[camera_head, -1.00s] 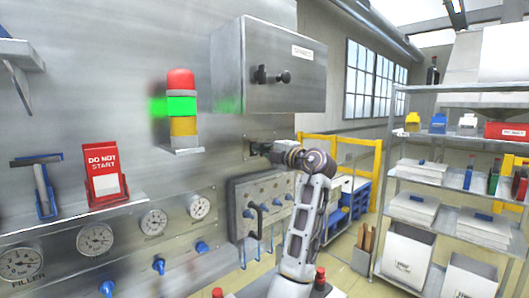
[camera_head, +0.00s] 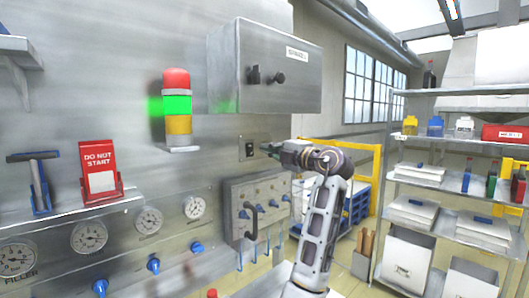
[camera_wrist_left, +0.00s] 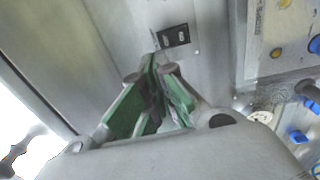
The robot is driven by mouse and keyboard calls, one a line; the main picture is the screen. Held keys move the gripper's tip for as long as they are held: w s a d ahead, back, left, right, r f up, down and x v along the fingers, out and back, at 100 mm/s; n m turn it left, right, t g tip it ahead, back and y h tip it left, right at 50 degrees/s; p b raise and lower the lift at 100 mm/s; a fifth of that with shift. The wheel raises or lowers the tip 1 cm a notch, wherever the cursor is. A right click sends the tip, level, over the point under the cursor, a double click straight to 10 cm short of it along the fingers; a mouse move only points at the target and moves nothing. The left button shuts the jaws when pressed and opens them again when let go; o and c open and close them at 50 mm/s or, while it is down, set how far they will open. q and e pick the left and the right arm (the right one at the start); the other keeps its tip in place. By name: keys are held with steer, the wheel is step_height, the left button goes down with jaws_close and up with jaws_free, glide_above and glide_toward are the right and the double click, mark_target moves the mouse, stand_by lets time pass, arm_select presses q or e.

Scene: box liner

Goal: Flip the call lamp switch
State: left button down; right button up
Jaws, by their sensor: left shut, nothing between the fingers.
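A dark switch (camera_head: 249,149) sits on a small metal plate on the steel wall, below the grey control box. It also shows in the left wrist view (camera_wrist_left: 174,36), just beyond the fingertips; its lever position is too small to tell. The lamp stack (camera_head: 177,104), red on top, green in the middle and amber below, stands on the wall to the left; its green part glows. My left gripper (camera_head: 266,148) is just right of the switch, apart from it. In the left wrist view its green-padded fingers (camera_wrist_left: 155,66) meet at the tips and are empty. My right gripper is out of view.
A grey control box (camera_head: 270,65) with a knob juts out above the switch. A panel with a handle and blue knobs (camera_head: 258,208) juts out below. A red sign (camera_head: 98,160) and gauges are at left. A loaded shelf (camera_head: 455,190) stands at right.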

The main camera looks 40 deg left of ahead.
arm_select(q)
steer(key=d, duration=0.3)
steer(key=d+b, duration=0.1)
steer(key=shift+s+d+r, duration=0.25)
steer(key=shift+d, duration=0.15)
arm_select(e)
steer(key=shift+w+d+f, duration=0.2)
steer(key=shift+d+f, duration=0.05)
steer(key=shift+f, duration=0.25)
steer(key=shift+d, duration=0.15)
